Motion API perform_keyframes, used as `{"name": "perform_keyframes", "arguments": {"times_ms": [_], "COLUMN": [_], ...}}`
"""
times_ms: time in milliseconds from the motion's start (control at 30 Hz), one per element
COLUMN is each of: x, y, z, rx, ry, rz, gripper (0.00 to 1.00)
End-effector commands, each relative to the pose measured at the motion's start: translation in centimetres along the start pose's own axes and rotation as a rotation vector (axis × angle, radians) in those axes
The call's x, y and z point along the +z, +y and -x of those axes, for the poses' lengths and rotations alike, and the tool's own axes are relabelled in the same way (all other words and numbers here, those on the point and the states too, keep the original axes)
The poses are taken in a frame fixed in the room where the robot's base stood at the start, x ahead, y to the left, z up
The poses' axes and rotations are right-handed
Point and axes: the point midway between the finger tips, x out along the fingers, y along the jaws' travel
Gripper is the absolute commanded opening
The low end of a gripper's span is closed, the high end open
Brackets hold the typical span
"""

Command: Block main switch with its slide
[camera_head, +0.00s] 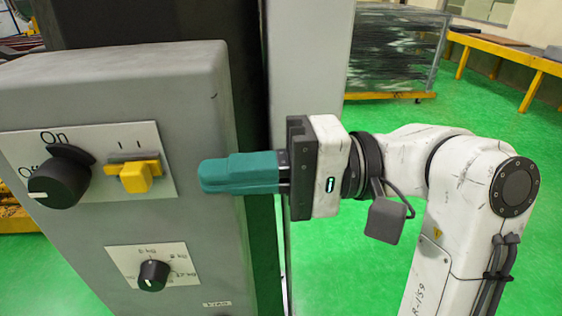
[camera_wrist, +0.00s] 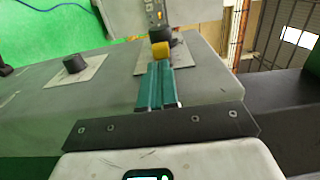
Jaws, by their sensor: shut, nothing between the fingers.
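The main switch (camera_head: 58,178) is a black rotary knob on a white plate at the upper left of the grey cabinet front. Its white mark points left, on the "Off" side. The yellow slide (camera_head: 135,175) sits on the same plate, just right of the knob and apart from it. In the wrist view the slide (camera_wrist: 161,50) shows just beyond my fingertips, with the black switch (camera_wrist: 159,33) behind it. My gripper (camera_head: 203,176) has teal fingers, shut and empty, to the right of the slide, pointing left towards it. In the head view a gap shows between them.
A smaller black dial (camera_head: 152,275) with kg markings sits lower on the cabinet (camera_head: 120,85); it also shows in the wrist view (camera_wrist: 74,64). A grey post (camera_head: 305,60) stands behind my gripper. A yellow-framed bench (camera_head: 510,50) is far back on the green floor.

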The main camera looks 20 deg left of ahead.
Motion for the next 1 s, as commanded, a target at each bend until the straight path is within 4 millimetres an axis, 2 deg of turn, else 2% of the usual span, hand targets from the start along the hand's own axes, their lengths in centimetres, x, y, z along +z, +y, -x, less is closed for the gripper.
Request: {"name": "perform_keyframes", "arguments": {"times_ms": [100, 300, 800, 1000], "x": [0.1, 0.0, 0.0, 0.0], "y": [-0.1, 0.0, 0.0, -0.3], "z": [-2.2, -4.3, -5.0, -6.5], "rx": [0.000, -0.001, 0.000, 0.000], "ry": [-0.003, 0.000, 0.001, -0.001], "rz": [0.001, 0.000, 0.000, -0.001], "gripper": [0.00, 0.00, 0.00, 0.00]}}
